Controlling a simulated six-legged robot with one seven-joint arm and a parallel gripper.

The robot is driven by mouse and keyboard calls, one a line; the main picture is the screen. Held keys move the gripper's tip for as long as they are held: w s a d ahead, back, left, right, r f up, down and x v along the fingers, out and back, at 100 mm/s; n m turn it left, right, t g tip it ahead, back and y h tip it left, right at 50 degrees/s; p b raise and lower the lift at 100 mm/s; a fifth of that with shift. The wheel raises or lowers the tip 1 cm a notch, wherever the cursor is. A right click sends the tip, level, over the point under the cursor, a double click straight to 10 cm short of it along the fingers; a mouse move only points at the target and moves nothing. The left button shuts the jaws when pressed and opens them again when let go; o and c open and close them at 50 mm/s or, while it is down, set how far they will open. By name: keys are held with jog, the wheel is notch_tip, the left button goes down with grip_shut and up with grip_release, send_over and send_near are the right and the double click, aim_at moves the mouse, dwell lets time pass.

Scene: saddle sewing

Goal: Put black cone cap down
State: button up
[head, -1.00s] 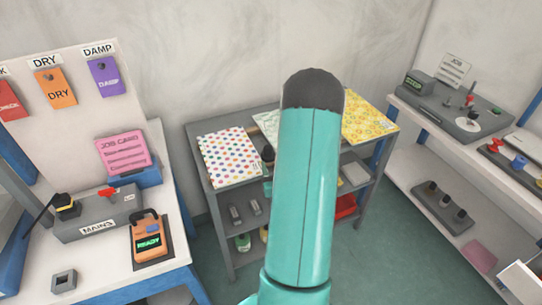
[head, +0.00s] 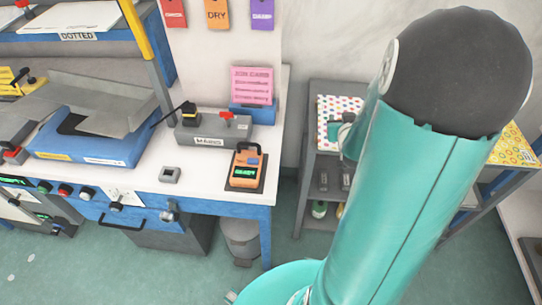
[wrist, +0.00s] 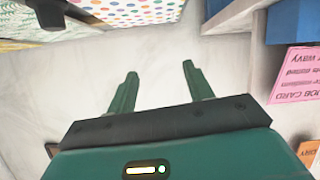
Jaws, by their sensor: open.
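My gripper (wrist: 160,69) is open in the wrist view, with its two green fingers apart and nothing between them. In the head view the gripper (head: 342,132) shows partly beside the polka-dot sheet, mostly hidden by my arm. A small black piece (wrist: 48,13), likely the black cone cap, stands at the upper left of the wrist view, between the polka-dot sheet (wrist: 125,9) and a patterned sheet. It is cut off by the frame edge and apart from my fingers. My arm hides that spot in the head view.
The grey shelf unit (head: 312,172) stands against the wall. The white-topped bench (head: 203,190) to its left holds a grey MAINS box (head: 212,130) and an orange READY device (head: 246,168). A pink job card (wrist: 297,75) is near the gripper's right side.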

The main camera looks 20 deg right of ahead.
jog(key=s+a+r+n+g+y, duration=0.1)
jog(key=s+a+r+g+y, duration=0.1)
jog(key=a+r, duration=0.4)
jog(key=s+a+r+n+g+y, duration=0.1)
jog(key=a+r, duration=0.5)
jog(key=a, duration=1.1)
jog(key=s+n+y, duration=0.1)
jog(key=s+y, duration=0.1)
jog(key=s, duration=0.1)
jog(key=shift+a+r+g, duration=0.15)
jog(key=shift+a+g, duration=0.15)
jog(key=shift+g, duration=0.1)
jog(key=shift+o, duration=1.2)
jog(key=s+a+r+n+g+y, duration=0.1)
jog(key=s+a+r+g, duration=0.1)
jog(key=s+a, duration=0.4)
jog(key=s, duration=0.2)
jog(key=shift+s+a+r+n+y, duration=0.15)
jog(key=shift+s+a+n+y, duration=0.1)
jog(key=shift+s+n+y, duration=0.05)
jog(key=shift+o, duration=0.4)
jog(key=shift+s+a, duration=0.1)
jog(key=shift+s, duration=0.05)
